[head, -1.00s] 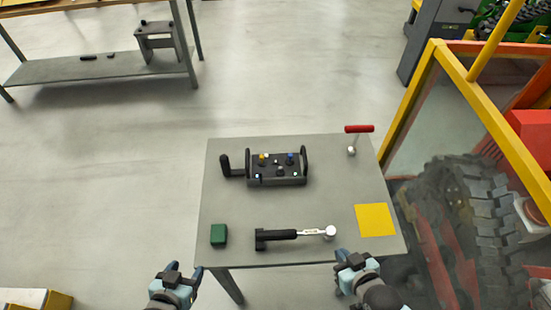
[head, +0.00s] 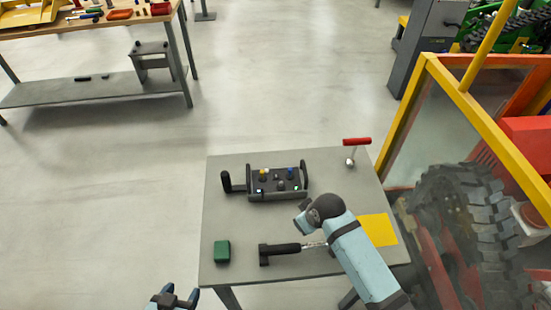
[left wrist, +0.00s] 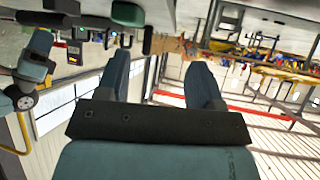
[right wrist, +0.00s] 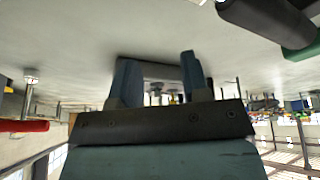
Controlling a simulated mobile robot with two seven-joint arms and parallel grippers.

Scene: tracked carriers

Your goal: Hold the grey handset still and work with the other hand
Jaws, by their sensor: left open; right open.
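The grey handset (head: 277,183), a dark box with side handles and coloured knobs, lies at the back left of the grey table. Its lit buttons also show in the left wrist view (left wrist: 75,47). My left gripper (head: 181,296) is open and empty, in front of the table's near left edge and well apart from the handset. It also shows in the left wrist view (left wrist: 158,75). My right gripper (head: 302,215) is over the table, just in front of the handset, mostly hidden by its own wrist. In the right wrist view (right wrist: 155,75) its fingers are apart and empty.
A green block (head: 222,251) and a black-handled wrench (head: 280,249) lie near the front; my right arm hides the wrench's head. A yellow square (head: 377,229) is partly covered. A red-handled tool (head: 356,142) stands back right. A yellow-framed machine (head: 440,80) borders the table's right.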

